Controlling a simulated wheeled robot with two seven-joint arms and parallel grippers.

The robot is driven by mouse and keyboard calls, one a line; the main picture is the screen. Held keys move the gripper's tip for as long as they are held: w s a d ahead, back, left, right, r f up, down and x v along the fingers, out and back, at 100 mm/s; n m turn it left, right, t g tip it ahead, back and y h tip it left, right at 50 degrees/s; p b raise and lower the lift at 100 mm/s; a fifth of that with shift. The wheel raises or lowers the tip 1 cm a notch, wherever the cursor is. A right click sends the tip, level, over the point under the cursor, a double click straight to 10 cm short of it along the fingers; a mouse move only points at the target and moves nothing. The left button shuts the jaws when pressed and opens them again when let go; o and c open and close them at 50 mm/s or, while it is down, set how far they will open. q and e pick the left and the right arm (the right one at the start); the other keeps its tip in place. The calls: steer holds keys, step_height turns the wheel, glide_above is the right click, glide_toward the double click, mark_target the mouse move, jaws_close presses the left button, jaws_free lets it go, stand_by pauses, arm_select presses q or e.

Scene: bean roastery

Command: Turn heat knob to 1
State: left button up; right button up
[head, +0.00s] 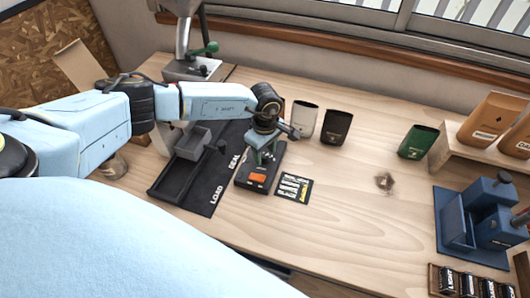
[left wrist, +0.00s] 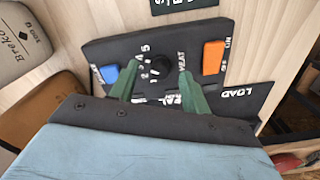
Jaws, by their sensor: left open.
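The heat knob (left wrist: 157,66) is a small black round dial on a dark control panel (left wrist: 95,50), with white numerals beside it and the word HEAT nearby. In the left wrist view my left gripper (left wrist: 160,74) has its two green fingers apart, one on each side of the knob. I cannot tell whether they touch it, or which numeral the knob points to. In the head view the left gripper (head: 264,152) is over the back part of the control panel (head: 244,180) and hides the knob. My right gripper is not in view.
An orange switch (left wrist: 213,57) and a blue button (left wrist: 110,73) flank the knob. A black mat (head: 205,199) lies to the left, a label card (head: 293,187) to the right. White (head: 304,117), black (head: 336,127) and green (head: 418,142) pouches stand behind. The table's front middle is clear.

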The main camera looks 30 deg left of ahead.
arm_select(q)
steer(key=shift+f, duration=0.65)
steer(key=c, duration=1)
